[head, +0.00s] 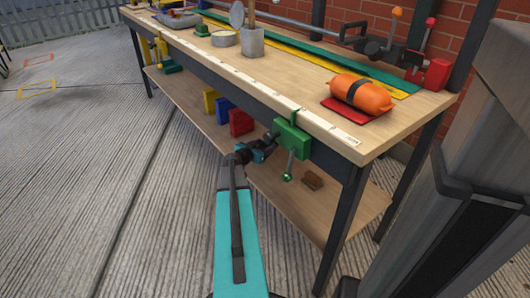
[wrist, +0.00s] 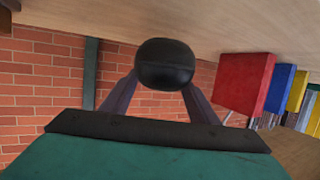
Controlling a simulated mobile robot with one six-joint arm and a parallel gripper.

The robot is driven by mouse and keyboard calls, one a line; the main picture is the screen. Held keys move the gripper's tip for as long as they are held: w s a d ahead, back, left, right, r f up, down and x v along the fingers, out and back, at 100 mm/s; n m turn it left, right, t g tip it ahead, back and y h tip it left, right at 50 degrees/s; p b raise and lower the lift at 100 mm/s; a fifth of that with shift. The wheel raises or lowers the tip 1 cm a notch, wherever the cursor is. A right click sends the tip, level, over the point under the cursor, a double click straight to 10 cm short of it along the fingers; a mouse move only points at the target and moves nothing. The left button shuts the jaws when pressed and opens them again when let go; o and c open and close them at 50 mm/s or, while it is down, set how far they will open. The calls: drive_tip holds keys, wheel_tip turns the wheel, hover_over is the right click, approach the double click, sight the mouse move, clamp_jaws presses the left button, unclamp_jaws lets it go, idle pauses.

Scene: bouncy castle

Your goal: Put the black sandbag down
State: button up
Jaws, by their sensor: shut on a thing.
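The black sandbag (wrist: 165,62) is a dark rounded bag between the two fingers of my gripper (wrist: 164,80) in the wrist view. The fingers are shut on its sides. In the head view my gripper (head: 264,146) reaches in at the bench's front, between the top and the lower shelf (head: 285,205). The green clamp partly hides it, and the bag does not show there. The wrist view seems upside down, with a wooden surface (wrist: 215,25), likely the shelf, at its top. I cannot tell whether the bag touches it.
A green clamp (head: 292,140) hangs on the bench's front edge beside my gripper. Red (head: 241,122), blue (head: 224,104) and yellow (head: 210,98) blocks stand left on the shelf. An orange bag (head: 362,94) lies on the benchtop.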

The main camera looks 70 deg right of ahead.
idle(0.3)
drive_tip(key=shift+f+b, duration=0.7)
drive_tip(key=shift+f, duration=1)
drive_tip(key=o, duration=1.8)
drive_tip(key=shift+o, duration=0.2)
drive_tip(key=shift+p+v, duration=0.95)
drive_tip(key=shift+v, duration=5.1)
